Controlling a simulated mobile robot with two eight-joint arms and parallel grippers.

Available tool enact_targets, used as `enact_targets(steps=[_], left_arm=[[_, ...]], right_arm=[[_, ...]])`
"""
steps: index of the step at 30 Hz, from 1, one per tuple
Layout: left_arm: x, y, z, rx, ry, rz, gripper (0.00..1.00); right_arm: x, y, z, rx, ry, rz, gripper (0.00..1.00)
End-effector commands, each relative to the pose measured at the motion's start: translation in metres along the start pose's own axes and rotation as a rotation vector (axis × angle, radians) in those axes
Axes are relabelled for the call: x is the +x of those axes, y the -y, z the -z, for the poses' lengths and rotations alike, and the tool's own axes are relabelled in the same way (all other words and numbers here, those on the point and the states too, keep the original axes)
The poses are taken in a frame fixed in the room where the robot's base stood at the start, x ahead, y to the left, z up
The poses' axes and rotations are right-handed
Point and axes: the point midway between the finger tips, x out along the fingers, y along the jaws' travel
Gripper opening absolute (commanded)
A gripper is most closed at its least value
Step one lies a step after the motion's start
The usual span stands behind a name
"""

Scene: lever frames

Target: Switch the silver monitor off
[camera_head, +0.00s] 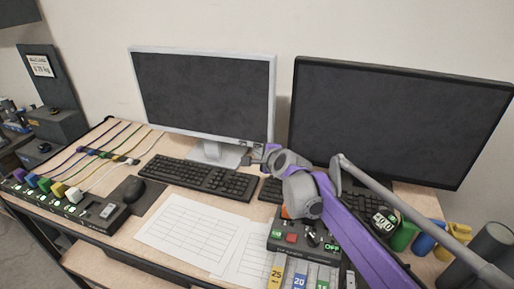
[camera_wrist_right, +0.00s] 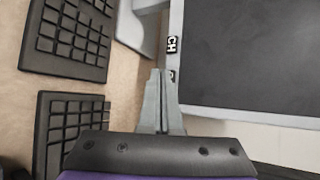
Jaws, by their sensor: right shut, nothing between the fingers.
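The silver monitor (camera_head: 203,138) stands at the back left of the desk, its screen dark. In the right wrist view its silver lower bezel (camera_wrist_right: 172,20) carries a small dark label and, below that, a small dark mark (camera_wrist_right: 172,75) that may be a button. My right gripper (camera_head: 246,160) is shut and empty. Its fingertips are at the monitor's lower right edge; in the right wrist view the tips (camera_wrist_right: 161,74) are right beside the small mark. I cannot tell whether they touch it. My left gripper is not in view.
A black monitor (camera_head: 400,110) stands to the right, behind my right arm. A keyboard (camera_head: 198,177), a mouse (camera_head: 134,188) and paper sheets (camera_head: 190,228) lie in front. A control box (camera_head: 290,240) with lit buttons is below my arm. A cable switch box (camera_head: 75,212) is at left.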

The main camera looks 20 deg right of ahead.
Motion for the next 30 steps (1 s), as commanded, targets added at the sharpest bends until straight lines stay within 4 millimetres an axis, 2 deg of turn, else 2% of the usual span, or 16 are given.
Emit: enact_targets(steps=[14, 30], left_arm=[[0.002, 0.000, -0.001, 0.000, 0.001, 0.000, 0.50], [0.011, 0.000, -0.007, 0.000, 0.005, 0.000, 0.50]], right_arm=[[-0.007, -0.005, -0.005, 0.000, 0.001, 0.000, 0.00], [-0.042, -0.032, -0.031, -0.001, 0.001, 0.000, 0.00]])
